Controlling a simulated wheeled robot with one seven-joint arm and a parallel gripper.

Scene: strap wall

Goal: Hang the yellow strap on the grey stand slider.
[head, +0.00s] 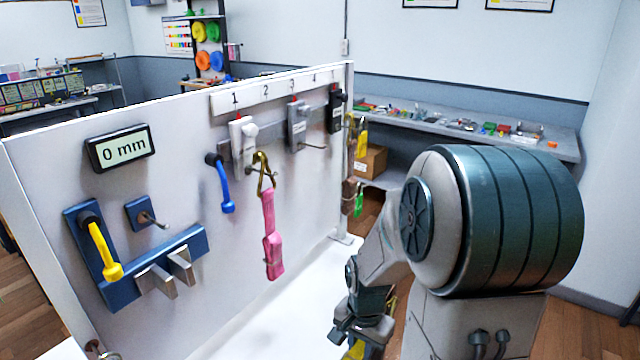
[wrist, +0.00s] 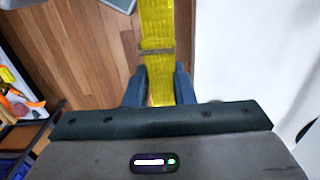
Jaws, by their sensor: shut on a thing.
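My gripper (wrist: 160,85) is shut on the yellow strap (wrist: 157,30), which runs up between the fingers in the wrist view. In the head view, my gripper (head: 362,330) is low, right of the white panel's end, and a bit of yellow strap (head: 355,350) shows at the bottom edge. A grey slider-like block (head: 297,125) with a thin peg (head: 314,146) is on the panel below the number labels, up and left of my gripper. The strap is apart from it. The strap's far end is cut off.
A pink strap (head: 270,220) hangs from a brass hook (head: 262,172). Blue (head: 222,187) and yellow (head: 103,251) levers and a "0 mm" display (head: 120,148) are on the panel. Small yellow (head: 361,143) and green (head: 359,203) items hang at the panel's right end (head: 350,90).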

